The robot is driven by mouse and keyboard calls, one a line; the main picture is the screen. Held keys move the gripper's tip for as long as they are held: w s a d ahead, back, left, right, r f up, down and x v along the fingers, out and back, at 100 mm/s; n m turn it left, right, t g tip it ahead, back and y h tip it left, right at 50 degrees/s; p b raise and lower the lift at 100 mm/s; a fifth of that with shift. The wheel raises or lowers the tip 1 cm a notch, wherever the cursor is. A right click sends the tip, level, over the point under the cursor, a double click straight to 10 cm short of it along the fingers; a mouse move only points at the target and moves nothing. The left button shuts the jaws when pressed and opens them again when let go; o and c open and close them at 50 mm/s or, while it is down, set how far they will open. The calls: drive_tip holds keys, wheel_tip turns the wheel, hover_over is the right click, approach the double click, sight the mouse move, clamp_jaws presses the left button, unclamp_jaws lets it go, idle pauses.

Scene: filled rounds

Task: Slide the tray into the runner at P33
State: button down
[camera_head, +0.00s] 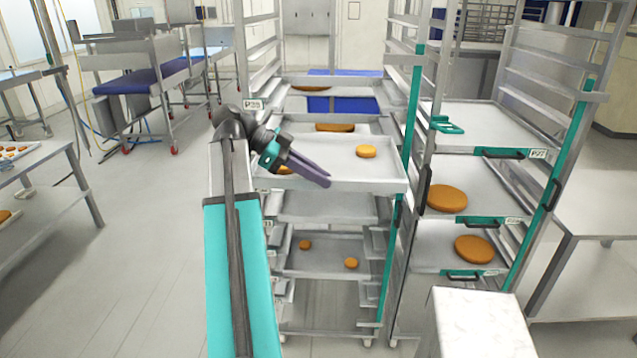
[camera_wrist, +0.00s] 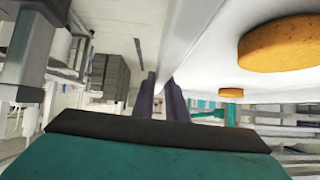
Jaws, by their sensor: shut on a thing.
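The pale tray (camera_head: 375,178) sticks out of the front of the left rack at mid height and looks about level. An orange round (camera_head: 366,151) lies on it, and another shows partly behind my arm at its left. My gripper (camera_head: 325,181) is shut on the tray's near rim. In the wrist view the two dark fingers (camera_wrist: 167,98) pinch the tray wall (camera_wrist: 190,38), with rounds (camera_wrist: 280,43) on the tray beyond. A rack label (camera_head: 254,104) at upper left seems to begin with P3; its last digit is unclear. The tray's runner contact is hidden.
Trays with rounds sit above, and a lower tray (camera_head: 325,262) holds small rounds. A teal-marked post (camera_head: 410,115) stands close at the tray's right. The right rack holds trays with large rounds (camera_head: 446,198). A white block (camera_head: 475,325) is at front right. Floor at left is clear.

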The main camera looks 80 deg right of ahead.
sight(331, 152)
drive_tip(key=shift+w+d+f+b, duration=0.1)
drive_tip(key=shift+d+f+b, duration=0.05)
drive_tip(key=shift+d+b, duration=0.65)
drive_tip(key=shift+w+d+f+b, duration=0.1)
drive_tip(key=shift+d+f+b, duration=0.05)
drive_tip(key=shift+d+b, duration=0.65)
drive_tip(key=shift+d+r, duration=0.1)
drive_tip(key=shift+w+d+f, duration=0.1)
drive_tip(key=shift+w+d, duration=0.1)
drive_tip(key=shift+d, duration=1.5)
drive_tip(key=shift+w+d+f, duration=0.1)
drive_tip(key=shift+w+d, duration=0.1)
drive_tip(key=shift+d, duration=1.5)
drive_tip(key=shift+w+d+f, duration=0.1)
drive_tip(key=shift+w+d, duration=0.1)
drive_tip(key=shift+d, duration=1.5)
drive_tip(key=shift+w+d+f+b, duration=0.15)
drive_tip(key=shift+d+b, duration=0.5)
drive_tip(key=shift+d, duration=1)
drive_tip(key=shift+w+d+f+b, duration=0.1)
drive_tip(key=shift+w+d+b, duration=0.15)
drive_tip(key=shift+d+b, duration=0.9)
drive_tip(key=shift+d+p, duration=0.5)
drive_tip(key=shift+w, duration=0.1)
